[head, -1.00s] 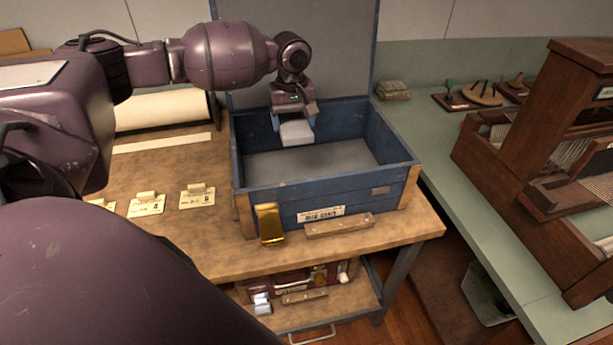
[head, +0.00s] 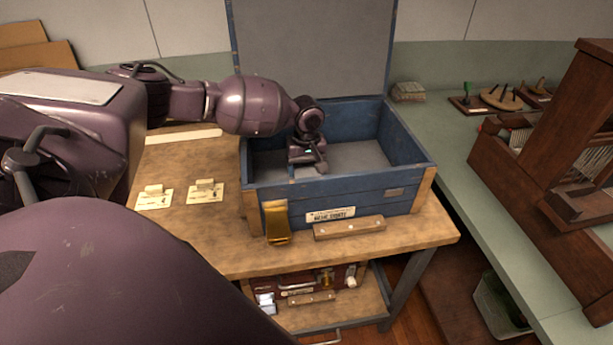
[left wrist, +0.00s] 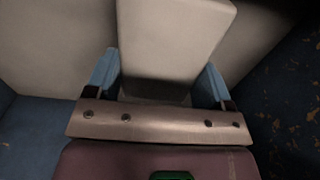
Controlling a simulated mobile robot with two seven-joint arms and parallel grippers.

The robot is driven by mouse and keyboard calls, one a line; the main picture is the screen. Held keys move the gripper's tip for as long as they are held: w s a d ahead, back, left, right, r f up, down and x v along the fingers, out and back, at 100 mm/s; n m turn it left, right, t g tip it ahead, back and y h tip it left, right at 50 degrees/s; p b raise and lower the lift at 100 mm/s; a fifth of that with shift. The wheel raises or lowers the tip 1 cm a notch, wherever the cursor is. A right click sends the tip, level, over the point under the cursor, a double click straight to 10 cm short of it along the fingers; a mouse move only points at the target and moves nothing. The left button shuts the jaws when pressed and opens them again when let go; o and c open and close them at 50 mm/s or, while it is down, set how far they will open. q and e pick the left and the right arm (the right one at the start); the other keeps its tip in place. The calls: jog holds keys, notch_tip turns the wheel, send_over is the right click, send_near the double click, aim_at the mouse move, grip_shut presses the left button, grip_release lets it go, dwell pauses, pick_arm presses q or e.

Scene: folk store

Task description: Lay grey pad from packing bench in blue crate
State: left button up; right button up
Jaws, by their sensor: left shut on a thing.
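The blue crate (head: 370,203) stands open on the wooden packing bench (head: 185,242), with its lid raised at the back. My left gripper (head: 306,170) is down inside the crate, left of its middle, its lower end partly hidden by the front wall. In the left wrist view the left gripper (left wrist: 158,80) has its blue fingers on both sides of the pale grey pad (left wrist: 178,35) and is shut on it. The pad is over the crate's grey floor; I cannot tell whether it touches. My right gripper is not in view.
Paper tags (head: 205,193) lie on the bench left of the crate. A brass clasp (head: 277,222) hangs on the crate's front. A green counter (head: 455,150) with a wooden loom (head: 535,150) stands to the right. The crate's right side is clear.

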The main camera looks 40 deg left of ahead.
aim_at(306, 168)
pick_arm(q)
notch_tip(306, 168, down, 3)
jog(key=shift+r, duration=0.1)
jog(key=shift+f, duration=0.3)
jog(key=shift+r, duration=0.1)
jog(key=o, duration=0.9)
jog(key=shift+c, duration=0.2)
notch_tip(306, 168, up, 11)
jog(key=shift+f+p, duration=0.15)
jog(key=shift+p, duration=0.55)
jog(key=shift+r, duration=0.65)
